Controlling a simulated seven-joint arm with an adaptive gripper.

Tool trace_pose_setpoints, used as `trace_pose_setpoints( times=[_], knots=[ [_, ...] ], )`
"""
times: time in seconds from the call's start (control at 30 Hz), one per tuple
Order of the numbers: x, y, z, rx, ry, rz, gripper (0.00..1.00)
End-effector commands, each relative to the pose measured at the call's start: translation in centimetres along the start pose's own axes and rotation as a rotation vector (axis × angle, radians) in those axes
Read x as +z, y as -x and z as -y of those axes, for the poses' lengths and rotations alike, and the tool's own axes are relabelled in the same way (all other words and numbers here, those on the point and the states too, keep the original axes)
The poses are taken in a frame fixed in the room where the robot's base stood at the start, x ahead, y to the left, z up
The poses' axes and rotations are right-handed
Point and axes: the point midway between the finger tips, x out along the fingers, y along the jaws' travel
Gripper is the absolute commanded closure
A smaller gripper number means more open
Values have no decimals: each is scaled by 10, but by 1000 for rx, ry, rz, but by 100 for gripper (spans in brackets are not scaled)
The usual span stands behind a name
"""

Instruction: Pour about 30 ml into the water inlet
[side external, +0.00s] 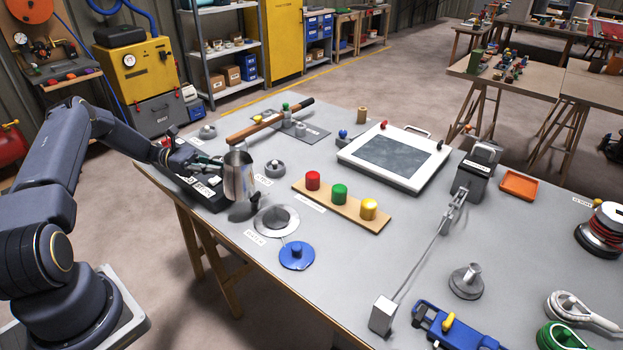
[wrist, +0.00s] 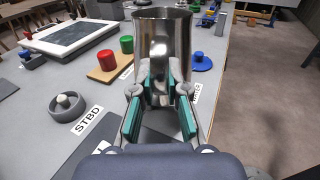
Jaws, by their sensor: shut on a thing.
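A shiny metal jug (side external: 238,180) stands upright in my gripper (side external: 218,164). In the wrist view the jug (wrist: 165,42) sits between the two teal-padded fingers of my gripper (wrist: 161,88), which are shut on it. Its contents are not visible. In the side external view the water inlet (side external: 277,220), a round grey fitting with a light rim, lies just right of and nearer than the jug. A blue cap (side external: 297,256) lies beside the inlet, joined by a thin tether. The jug hides the inlet in the wrist view, where the blue cap (wrist: 200,62) shows behind right.
A grey round fitting (side external: 275,169) labelled STBD lies right of the jug. A wooden board (side external: 325,203) carries red, green and yellow knobs. A long wooden-handled tool (side external: 270,122) lies behind the jug. The table's front edge is close to the inlet.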

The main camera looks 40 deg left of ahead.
Motion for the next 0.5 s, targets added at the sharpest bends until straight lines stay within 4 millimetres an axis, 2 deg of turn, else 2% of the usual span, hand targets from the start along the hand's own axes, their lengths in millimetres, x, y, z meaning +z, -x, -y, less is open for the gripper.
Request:
trace_pose_setpoints(
  times=[0.17, 0.43, 0.5],
  knots=[
    [13, -6, 1, -1, -8, -103, 100],
    [17, -21, 1, 1, -16, -279, 100],
    [24, -26, 1, 1, -21, -325, 100]
  ],
)
